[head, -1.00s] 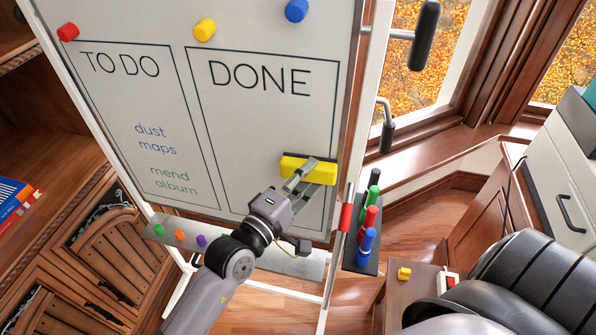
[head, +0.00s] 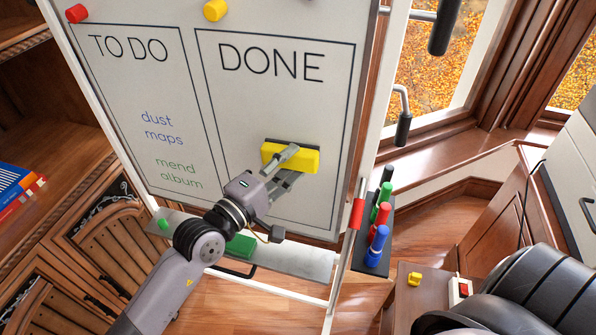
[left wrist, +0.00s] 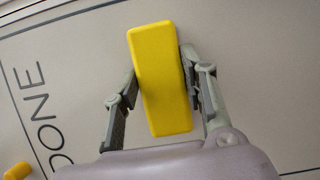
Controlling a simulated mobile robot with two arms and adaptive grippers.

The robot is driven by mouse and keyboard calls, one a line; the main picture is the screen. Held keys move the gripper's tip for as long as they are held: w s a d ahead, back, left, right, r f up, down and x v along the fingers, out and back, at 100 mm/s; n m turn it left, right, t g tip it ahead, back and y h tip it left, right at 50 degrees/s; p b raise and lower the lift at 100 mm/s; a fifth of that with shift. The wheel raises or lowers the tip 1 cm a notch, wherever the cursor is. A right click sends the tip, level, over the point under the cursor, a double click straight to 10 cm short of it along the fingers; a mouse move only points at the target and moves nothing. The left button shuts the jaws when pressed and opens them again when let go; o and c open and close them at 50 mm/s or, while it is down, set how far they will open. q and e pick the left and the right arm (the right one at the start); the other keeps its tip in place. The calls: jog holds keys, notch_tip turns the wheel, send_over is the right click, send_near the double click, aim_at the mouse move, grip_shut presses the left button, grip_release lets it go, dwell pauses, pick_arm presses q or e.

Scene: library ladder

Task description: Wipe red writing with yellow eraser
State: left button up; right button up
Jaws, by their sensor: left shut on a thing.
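My left gripper (head: 289,160) is shut on the yellow eraser (head: 309,161), whose dark side faces the whiteboard (head: 235,125). The eraser lies over the DONE box, below the black word DONE (head: 271,63); whether it touches the board I cannot tell. In the left wrist view the yellow eraser (left wrist: 160,80) sits between both fingers of my left gripper (left wrist: 158,72). No red writing shows on the visible board; anything behind the eraser is hidden. The TO DO box holds blue "dust maps" (head: 162,128) and green "mend album" (head: 180,174). My right gripper is not in view.
A tray (head: 300,259) below the board holds a green eraser (head: 241,245). Several markers (head: 379,240) stand in a holder at the board's right edge. Red (head: 76,13) and yellow (head: 215,10) magnets sit near the top. A window handle (head: 403,125) juts out at right.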

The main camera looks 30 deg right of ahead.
aim_at(264, 158)
pick_arm(q)
jog(key=w+a+b, duration=0.3)
jog(key=b, duration=0.1)
jog(key=shift+w+a+f, duration=0.15)
jog(key=shift+w+f, duration=0.05)
jog(key=shift+w+a+r+b, duration=0.15)
jog(key=shift+w+a+b, duration=0.15)
jog(key=shift+b, duration=0.1)
